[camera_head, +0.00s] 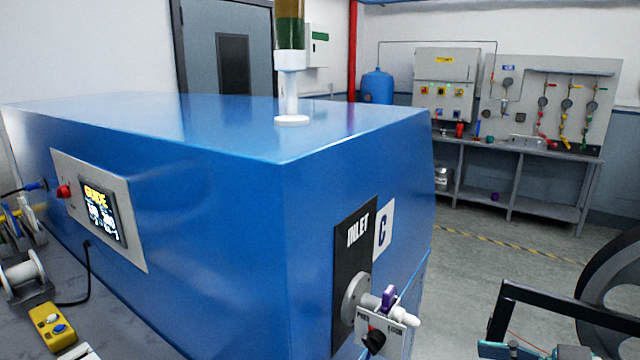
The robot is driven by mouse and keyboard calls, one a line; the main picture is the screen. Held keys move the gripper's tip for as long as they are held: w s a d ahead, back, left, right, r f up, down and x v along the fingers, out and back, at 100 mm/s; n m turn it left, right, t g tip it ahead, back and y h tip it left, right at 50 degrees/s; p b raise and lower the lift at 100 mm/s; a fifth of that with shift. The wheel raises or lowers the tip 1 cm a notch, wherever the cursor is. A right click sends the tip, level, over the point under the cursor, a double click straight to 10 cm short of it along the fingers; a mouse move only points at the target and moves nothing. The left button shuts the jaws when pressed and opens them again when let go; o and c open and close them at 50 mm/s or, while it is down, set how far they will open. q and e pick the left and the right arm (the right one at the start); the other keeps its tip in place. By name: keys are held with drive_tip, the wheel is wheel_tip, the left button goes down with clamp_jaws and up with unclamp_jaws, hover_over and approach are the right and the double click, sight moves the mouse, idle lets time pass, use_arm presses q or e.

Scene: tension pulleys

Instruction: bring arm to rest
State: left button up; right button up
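Neither of my grippers can be made out in the head view. A black bar frame (545,298) stands at the lower right, beside a large dark wheel (592,285) cut off by the right edge. Small teal parts (568,352) show below the frame at the bottom edge. I cannot tell what they belong to.
A large blue cabinet (215,220) fills the left and middle, with a screen panel (100,212) and an inlet valve with purple handle (389,297). A yellow control box (50,328) lies lower left. A workbench (520,148) stands at the back; floor before it is clear.

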drive_tip(key=w+a+f+m+t+h, duration=0.1)
drive_tip(key=w+a+f+m+t, duration=0.1)
drive_tip(key=w+f+m+t, duration=0.4)
drive_tip(key=w+a+f+m+g+h, duration=0.1)
drive_tip(key=a+f+m+g+h, duration=0.1)
drive_tip(key=f, duration=0.8)
drive_tip(key=w+a+f+m+g+h, duration=0.1)
drive_tip(key=f+m+g+h, duration=0.15)
drive_tip(key=f, duration=0.65)
drive_tip(key=s+a+f+m+g+h, duration=0.1)
drive_tip(key=s+a+f+g, duration=0.2)
drive_tip(key=s+f, duration=0.7)
drive_tip(key=s+a+f+m+g+h, duration=0.1)
drive_tip(key=s+a+f+g, duration=0.2)
drive_tip(key=s+f+g, duration=0.3)
drive_tip(key=s+f, duration=0.4)
drive_tip(key=s, duration=0.1)
drive_tip(key=shift+s+f+m, duration=0.15)
drive_tip(key=shift+f+m, duration=0.1)
drive_tip(key=shift+m, duration=0.1)
drive_tip(key=shift+d+h, duration=0.1)
drive_tip(key=shift+h, duration=0.15)
